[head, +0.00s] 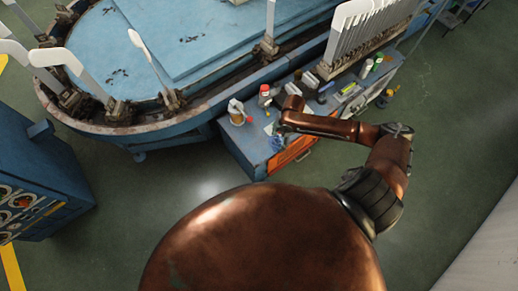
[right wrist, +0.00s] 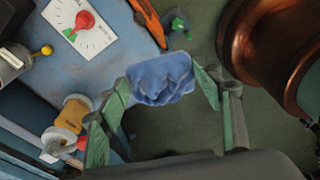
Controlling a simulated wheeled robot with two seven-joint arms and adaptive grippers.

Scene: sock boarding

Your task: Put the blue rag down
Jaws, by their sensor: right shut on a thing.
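The blue rag (right wrist: 160,79) is crumpled between the two green-padded fingers of my right gripper (right wrist: 162,92) in the right wrist view. The gripper is shut on it. In the head view the rag (head: 277,143) shows small below my right gripper (head: 278,132), by the front edge of the blue workbench (head: 235,133). In the right wrist view it overlaps the bench edge, with floor behind its right part. I cannot tell its height above the bench. My left gripper is in neither view.
A yellow spool-like object (right wrist: 72,115) stands left of the gripper on the bench. A white dial card (right wrist: 82,25) with a red-and-green item lies beyond. An orange drawer front (head: 293,149) is below the bench edge. White boards (head: 355,35) stand in a rack behind.

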